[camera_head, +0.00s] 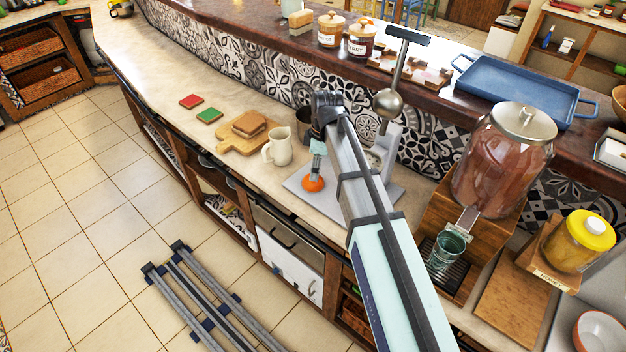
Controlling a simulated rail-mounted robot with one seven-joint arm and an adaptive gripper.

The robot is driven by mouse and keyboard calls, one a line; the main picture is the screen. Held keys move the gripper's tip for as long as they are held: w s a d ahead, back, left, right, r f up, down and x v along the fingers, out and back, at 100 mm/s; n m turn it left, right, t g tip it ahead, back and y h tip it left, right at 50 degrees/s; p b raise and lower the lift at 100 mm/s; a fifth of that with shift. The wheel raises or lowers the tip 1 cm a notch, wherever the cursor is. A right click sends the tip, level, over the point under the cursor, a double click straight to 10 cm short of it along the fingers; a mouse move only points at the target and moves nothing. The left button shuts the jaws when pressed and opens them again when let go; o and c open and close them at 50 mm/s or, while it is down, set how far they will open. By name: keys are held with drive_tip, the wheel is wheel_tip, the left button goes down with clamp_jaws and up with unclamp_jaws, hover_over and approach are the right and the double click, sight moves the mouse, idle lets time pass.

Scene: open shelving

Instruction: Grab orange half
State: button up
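The orange half (312,184) shows as a small orange round shape on a grey flat base (298,196) on the counter. My gripper (316,172) points down right above it, and its tip seems to meet or overlap the top of the orange half. The fingers are too small and too much covered by my arm to tell whether they are open or shut on it. My arm crosses the view from the lower right and hides part of the base and the counter behind.
A metal press with a lever (398,75) stands behind my arm. A white mug (278,147) and a cutting board with bread (243,135) are to the left. A drink dispenser (502,160) and a glass (446,250) stand to the right. The counter's far left is mostly clear.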

drive_tip(key=shift+s+a+f+p, duration=0.15)
drive_tip(key=shift+f+p, duration=0.5)
drive_tip(key=shift+f, duration=0.7)
drive_tip(key=shift+a+f+p, duration=0.25)
drive_tip(key=shift+f+p, duration=0.35)
drive_tip(key=shift+f, duration=0.75)
drive_tip(key=c, duration=1.3)
